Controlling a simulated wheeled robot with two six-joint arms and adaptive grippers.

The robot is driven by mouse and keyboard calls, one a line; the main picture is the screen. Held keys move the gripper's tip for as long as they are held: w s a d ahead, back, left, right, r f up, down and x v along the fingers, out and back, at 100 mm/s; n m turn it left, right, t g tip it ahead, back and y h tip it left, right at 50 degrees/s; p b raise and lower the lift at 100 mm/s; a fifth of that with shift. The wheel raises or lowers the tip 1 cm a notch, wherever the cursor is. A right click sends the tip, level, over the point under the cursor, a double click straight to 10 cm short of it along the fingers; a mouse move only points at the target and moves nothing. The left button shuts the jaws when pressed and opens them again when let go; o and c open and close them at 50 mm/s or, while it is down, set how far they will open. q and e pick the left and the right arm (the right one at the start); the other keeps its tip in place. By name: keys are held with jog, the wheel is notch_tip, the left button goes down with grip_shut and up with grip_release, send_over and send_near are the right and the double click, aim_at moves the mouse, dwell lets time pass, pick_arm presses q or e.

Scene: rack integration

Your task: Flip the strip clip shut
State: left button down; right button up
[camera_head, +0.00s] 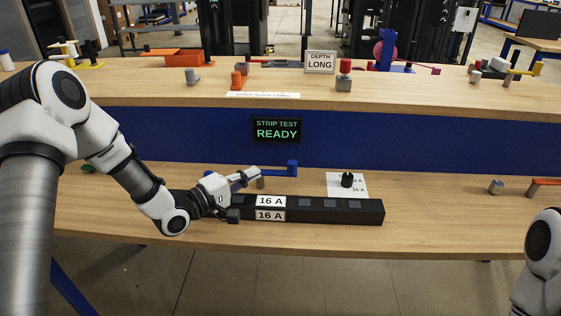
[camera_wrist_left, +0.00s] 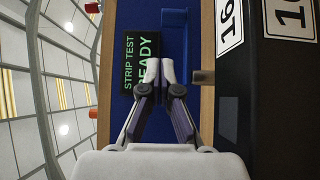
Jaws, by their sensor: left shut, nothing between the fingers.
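The black power strip (camera_head: 320,210) lies along the front of the lower bench, with two "16 A" labels at its left part. It also shows at the right of the left wrist view (camera_wrist_left: 285,100). A blue lever with an upright knob (camera_head: 292,167), which looks like the strip clip, stands out behind the strip; part of it shows at the top of the left wrist view (camera_wrist_left: 205,18). A small grey post (camera_head: 260,183) is near its left end. My left gripper (camera_head: 257,173) is shut and empty, just above and beside the lever's left end; contact is unclear. My right gripper is outside the view.
A screen (camera_head: 277,130) on the blue panel reads "STRIP TEST READY". The upper shelf (camera_head: 440,90) holds several fixtures and a "DEPTH LONG" sign. The bench right of the strip is mostly clear.

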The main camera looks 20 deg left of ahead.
aim_at(276, 175)
pick_arm(q)
jog(key=x, duration=1)
jog(key=shift+w+f+b, duration=0.1)
jog(key=shift+b, duration=0.3)
jog(key=shift+d, duration=0.1)
